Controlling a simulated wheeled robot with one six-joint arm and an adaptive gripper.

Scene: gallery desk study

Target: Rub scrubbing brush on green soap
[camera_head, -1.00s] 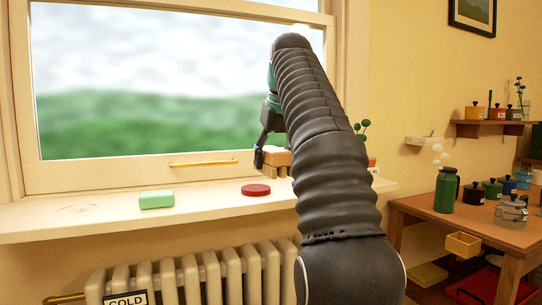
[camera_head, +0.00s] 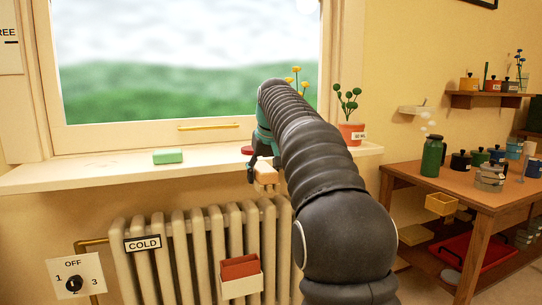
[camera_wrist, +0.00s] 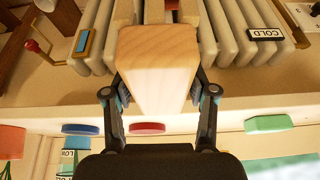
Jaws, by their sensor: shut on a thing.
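The green soap (camera_head: 168,156) is a block lying flat on the white window sill, left of my gripper. It also shows at the right in the wrist view (camera_wrist: 268,124). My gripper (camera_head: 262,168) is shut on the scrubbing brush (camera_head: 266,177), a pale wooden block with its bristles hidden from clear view. In the wrist view the brush (camera_wrist: 158,62) sits between the two fingers, well apart from the soap. In the head view the brush hangs around the sill's front edge; its exact depth is unclear.
A red disc (camera_head: 247,150) lies on the sill (camera_head: 110,170) behind my gripper, with a potted plant (camera_head: 351,132) to the right. A radiator (camera_head: 190,240) stands below, with a red-and-cream box (camera_head: 240,284) on its front. The sill beside the soap is clear.

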